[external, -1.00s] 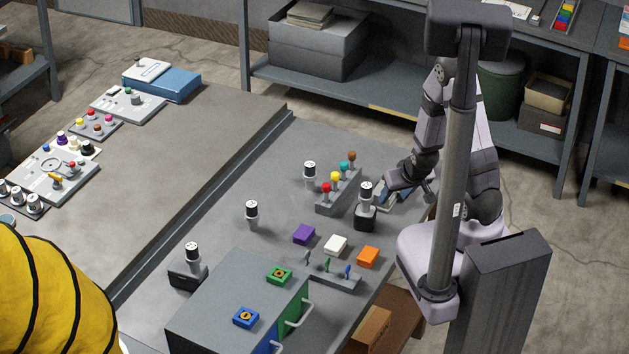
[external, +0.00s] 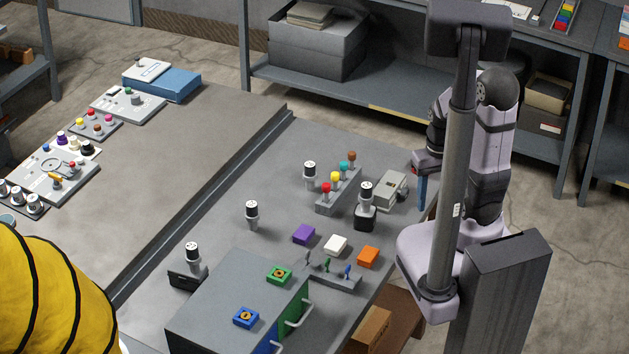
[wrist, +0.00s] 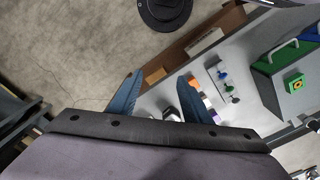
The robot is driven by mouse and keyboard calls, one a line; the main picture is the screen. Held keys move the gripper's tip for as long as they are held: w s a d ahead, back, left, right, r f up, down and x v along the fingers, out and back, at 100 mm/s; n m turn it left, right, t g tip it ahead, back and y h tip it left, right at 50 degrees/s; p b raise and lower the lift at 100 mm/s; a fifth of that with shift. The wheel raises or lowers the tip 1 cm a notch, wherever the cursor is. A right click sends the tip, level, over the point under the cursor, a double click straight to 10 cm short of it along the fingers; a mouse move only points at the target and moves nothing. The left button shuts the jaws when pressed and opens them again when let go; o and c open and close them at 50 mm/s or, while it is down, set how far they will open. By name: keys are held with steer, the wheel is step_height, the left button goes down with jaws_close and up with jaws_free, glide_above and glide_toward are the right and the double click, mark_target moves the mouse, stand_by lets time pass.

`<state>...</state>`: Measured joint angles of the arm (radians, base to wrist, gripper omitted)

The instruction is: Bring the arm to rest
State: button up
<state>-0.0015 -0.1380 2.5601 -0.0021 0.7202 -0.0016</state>
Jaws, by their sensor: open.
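My gripper (external: 422,188) hangs with its blue fingers pointing down near the table's right edge, close to my arm's base and partly behind a grey post. In the wrist view its two blue fingers (wrist: 157,95) stand apart with nothing held between them. My arm is folded upright behind the post. A grey box with a small lever (external: 392,190) sits on the table (external: 300,150) just left of my gripper, apart from it.
A black-and-white knob on a dark base (external: 365,205) and a row of coloured knobs (external: 338,190) stand left of the box. Purple (external: 304,234), white (external: 336,245) and orange blocks (external: 368,257) lie nearer the grey cabinet (external: 215,300). The table's middle is mostly clear.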

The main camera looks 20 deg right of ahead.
step_height(320, 180, down, 7)
steer(key=b, duration=0.7)
